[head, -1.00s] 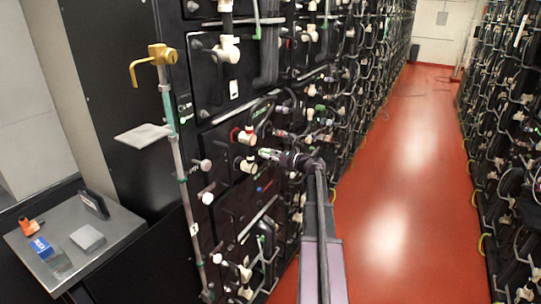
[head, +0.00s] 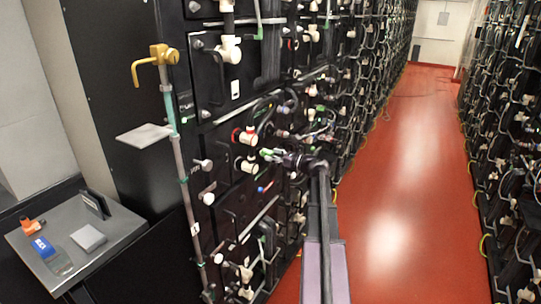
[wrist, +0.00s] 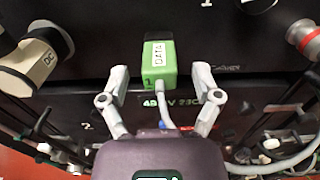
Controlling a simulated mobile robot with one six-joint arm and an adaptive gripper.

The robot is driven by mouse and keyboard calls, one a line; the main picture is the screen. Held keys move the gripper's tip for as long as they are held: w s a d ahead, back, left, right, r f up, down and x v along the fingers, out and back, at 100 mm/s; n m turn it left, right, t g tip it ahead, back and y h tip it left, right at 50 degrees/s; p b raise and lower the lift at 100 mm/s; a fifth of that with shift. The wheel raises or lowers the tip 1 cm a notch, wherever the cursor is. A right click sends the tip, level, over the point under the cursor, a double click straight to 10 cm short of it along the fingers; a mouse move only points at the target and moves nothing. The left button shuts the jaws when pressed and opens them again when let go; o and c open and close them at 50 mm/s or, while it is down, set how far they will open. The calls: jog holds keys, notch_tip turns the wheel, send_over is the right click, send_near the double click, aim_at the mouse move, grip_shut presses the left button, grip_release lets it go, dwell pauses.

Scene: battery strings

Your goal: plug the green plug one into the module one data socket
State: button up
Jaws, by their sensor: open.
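The green plug one (wrist: 159,65), a green block marked DATA and 1 with a pale cable, is at the black module front in the wrist view. My gripper (wrist: 160,82) is open, with a finger on each side of the plug and a gap visible on both sides. In the head view my gripper (head: 273,155) is small, close to the rack face. The module one data socket is not visible; the plug hides what lies behind it. I cannot tell how deep the plug sits.
A beige DC connector (wrist: 32,65) is left of the plug, and a red-ringed connector (wrist: 303,36) is at the upper right. Cables hang below. A metal side table (head: 120,228) stands at lower left. The red aisle floor (head: 400,190) is clear.

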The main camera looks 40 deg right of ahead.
jog(key=v, duration=1)
jog(key=shift+s, duration=0.35)
jog(key=shift+d, duration=0.1)
jog(key=shift+c, duration=0.2)
